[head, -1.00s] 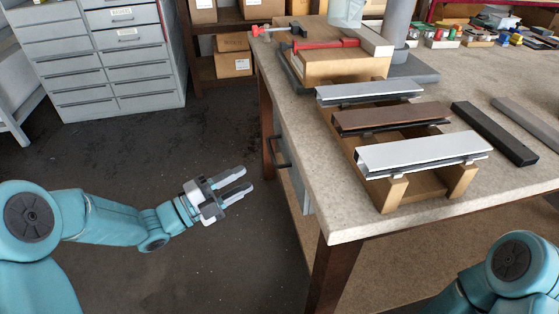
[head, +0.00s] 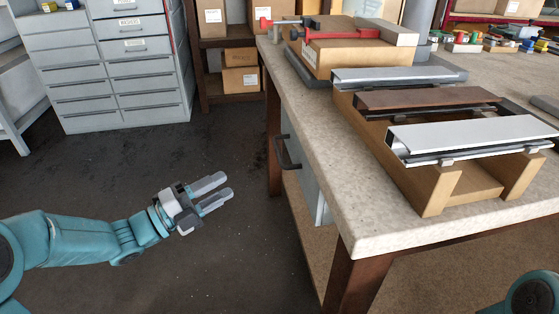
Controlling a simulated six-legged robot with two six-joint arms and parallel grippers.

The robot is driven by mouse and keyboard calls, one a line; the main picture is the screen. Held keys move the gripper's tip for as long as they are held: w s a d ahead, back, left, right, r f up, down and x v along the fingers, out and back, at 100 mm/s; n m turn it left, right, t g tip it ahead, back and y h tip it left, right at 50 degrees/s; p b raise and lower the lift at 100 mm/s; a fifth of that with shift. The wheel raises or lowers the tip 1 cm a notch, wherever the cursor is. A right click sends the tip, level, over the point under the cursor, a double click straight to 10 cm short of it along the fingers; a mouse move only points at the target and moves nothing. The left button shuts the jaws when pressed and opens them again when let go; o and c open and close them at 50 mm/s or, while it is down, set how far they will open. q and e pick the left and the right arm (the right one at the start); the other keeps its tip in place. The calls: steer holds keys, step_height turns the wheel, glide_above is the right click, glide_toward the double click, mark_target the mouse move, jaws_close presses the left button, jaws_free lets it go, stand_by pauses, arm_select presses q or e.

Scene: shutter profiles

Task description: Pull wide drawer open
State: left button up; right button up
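The wide drawer (head: 304,172) is a pale grey front under the workbench's left side, seen at a steep angle. It looks shut, flush under the bench top. Its dark bar handle (head: 284,156) sticks out to the left. My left gripper (head: 227,187) is to the left of the handle and a little lower in the picture, apart from it. Its two grey fingers are spread with a gap between them, and nothing is in it. My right gripper is out of view; only a piece of my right arm shows at the lower right.
The workbench (head: 345,205) carries shutter profiles (head: 470,132) on a wooden stand and a red clamp (head: 340,33) on a box. A grey drawer cabinet (head: 112,75) stands at the back left. The floor between is clear.

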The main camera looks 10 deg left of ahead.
mark_target(279, 153)
arm_select(q)
steer(key=b+x, duration=0.2)
steer(key=x, duration=1.3)
steer(key=shift+w+d+r, duration=0.1)
steer(key=shift+w+d, duration=0.1)
steer(key=shift+d, duration=0.15)
jaws_close()
